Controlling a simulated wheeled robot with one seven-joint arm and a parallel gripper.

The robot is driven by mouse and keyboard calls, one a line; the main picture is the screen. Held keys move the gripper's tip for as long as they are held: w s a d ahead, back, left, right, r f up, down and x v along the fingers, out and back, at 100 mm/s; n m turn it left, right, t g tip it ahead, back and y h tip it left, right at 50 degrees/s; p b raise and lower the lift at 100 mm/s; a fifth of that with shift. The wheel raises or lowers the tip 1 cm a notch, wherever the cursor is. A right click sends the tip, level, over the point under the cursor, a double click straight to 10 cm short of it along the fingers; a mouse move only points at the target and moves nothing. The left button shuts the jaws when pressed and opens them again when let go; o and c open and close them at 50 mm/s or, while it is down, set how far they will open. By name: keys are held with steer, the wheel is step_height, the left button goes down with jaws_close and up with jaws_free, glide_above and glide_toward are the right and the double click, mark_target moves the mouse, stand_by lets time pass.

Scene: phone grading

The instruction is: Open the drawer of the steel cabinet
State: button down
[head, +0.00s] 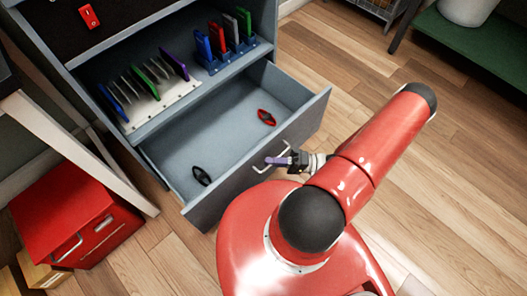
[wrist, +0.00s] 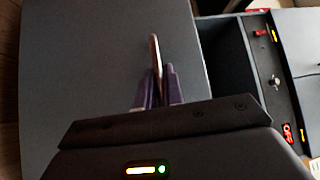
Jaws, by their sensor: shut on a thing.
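The steel cabinet (head: 225,88) is grey, with shelves above a bottom drawer (head: 232,196). The drawer is pulled well out, and its inside shows in the head view. A pale bar handle (head: 262,168) sits on the drawer front. My gripper (head: 282,161) is at the handle, with its purple fingers shut on it. In the wrist view, the fingers (wrist: 157,88) close around the upright-looking handle (wrist: 155,55) in front of the grey drawer front (wrist: 95,60). The drawer's dark inside (wrist: 224,62) shows to the right there.
A black item (head: 202,176) and a red item (head: 267,117) lie in the drawer. The shelf above holds several phones in racks (head: 160,105). A red cabinet (head: 75,225) stands at left. Wooden floor (head: 350,60) is clear at right.

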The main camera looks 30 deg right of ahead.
steer(key=shift+s+d, duration=0.2)
steer(key=shift+s, duration=0.5)
steer(key=c, duration=1.5)
jaws_free()
steer(key=shift+c, duration=0.2)
steer(key=b+v, duration=0.1)
steer(key=v, duration=0.7)
steer(key=shift+w, duration=0.1)
